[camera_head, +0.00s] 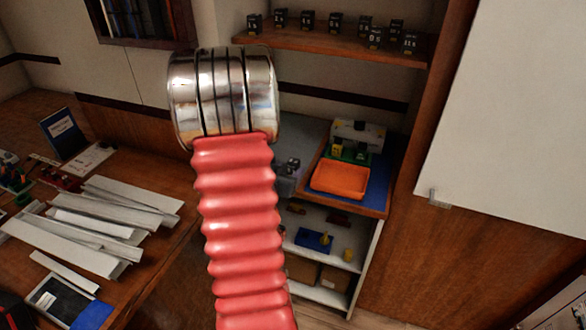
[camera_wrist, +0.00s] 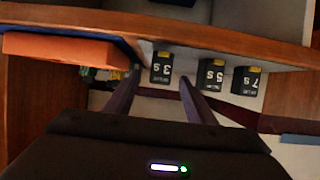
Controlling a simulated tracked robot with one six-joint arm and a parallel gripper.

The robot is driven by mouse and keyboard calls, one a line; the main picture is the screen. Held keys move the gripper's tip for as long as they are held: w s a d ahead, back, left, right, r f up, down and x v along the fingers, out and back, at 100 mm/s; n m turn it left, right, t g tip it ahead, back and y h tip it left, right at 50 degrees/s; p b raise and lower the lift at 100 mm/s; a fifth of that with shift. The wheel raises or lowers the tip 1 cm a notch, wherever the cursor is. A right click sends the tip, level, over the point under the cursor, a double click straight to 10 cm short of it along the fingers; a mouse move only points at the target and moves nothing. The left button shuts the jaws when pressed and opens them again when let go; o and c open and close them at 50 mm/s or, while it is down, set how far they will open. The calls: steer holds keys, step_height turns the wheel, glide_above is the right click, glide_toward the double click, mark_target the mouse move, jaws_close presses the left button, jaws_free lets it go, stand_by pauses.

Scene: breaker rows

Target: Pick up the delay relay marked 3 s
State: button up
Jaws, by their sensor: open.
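The delay relay marked 3 s (camera_wrist: 161,68) is a small black block with a yellow patch. It appears upside down in the wrist view, between my two fingers in the picture. My gripper (camera_wrist: 160,76) is open, with one finger to either side of that relay and no contact that I can make out. I cannot tell how far the fingertips are from it in depth. In the head view my arm hides the gripper; small dark blocks (camera_head: 290,165) show just right of the arm, their marks unreadable.
Relays marked 5 s (camera_wrist: 212,75) and 7 s (camera_wrist: 246,80) stand close to the right finger. An orange tray (camera_wrist: 65,50) lies to the left; it also shows in the head view (camera_head: 340,181). More dark blocks line the upper shelf (camera_head: 330,47).

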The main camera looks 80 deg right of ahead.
mark_target(291, 168)
steer(key=shift+d+f, duration=0.1)
steer(key=shift+d, duration=0.1)
steer(key=shift+x, duration=2.55)
steer(key=shift+a+f, duration=0.1)
steer(key=shift+f, duration=0.05)
steer(key=shift+c, duration=0.4)
steer(key=c, duration=1.1)
